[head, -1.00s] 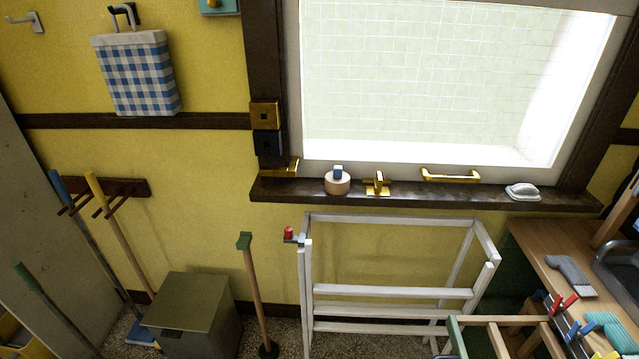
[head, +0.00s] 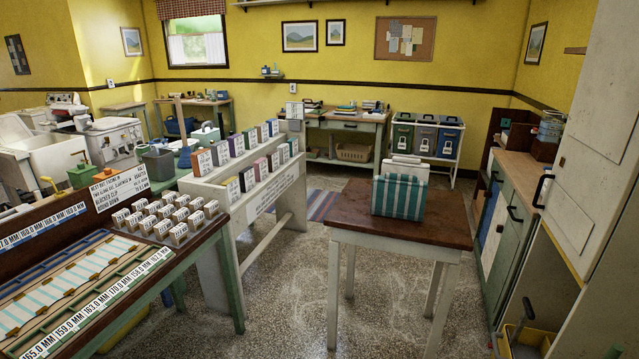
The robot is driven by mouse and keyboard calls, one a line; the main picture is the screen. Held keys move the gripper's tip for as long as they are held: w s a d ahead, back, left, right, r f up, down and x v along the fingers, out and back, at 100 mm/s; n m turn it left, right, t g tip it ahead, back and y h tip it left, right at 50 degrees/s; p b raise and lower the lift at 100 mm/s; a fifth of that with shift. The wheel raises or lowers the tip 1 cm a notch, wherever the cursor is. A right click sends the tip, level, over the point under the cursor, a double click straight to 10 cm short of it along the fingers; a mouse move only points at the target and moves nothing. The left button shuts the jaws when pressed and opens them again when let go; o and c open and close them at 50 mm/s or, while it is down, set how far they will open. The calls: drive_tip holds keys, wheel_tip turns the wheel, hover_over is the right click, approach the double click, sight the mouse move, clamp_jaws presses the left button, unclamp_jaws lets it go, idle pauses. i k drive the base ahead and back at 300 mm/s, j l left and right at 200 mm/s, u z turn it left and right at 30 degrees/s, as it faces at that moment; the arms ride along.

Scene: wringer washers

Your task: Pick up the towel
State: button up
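A teal-and-white striped cloth item (head: 400,196), which looks like a folded towel or a cloth bag, stands upright on a small wooden table (head: 358,219) right of centre. White flat pieces (head: 408,168) stand close behind it; I cannot tell whether they are part of it. My gripper is not in view.
A display rack (head: 262,202) with several boxes stands left of the table. A workbench (head: 165,268) with labelled strips fills the front left. Green cabinets (head: 497,220) line the right. Three bins (head: 425,139) stand at the back. Speckled floor (head: 280,310) is clear in front of the table.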

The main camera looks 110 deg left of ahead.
sight(394, 196)
drive_tip(key=u, duration=2.7)
drive_tip(key=z, duration=3.45)
drive_tip(key=u, duration=3.45)
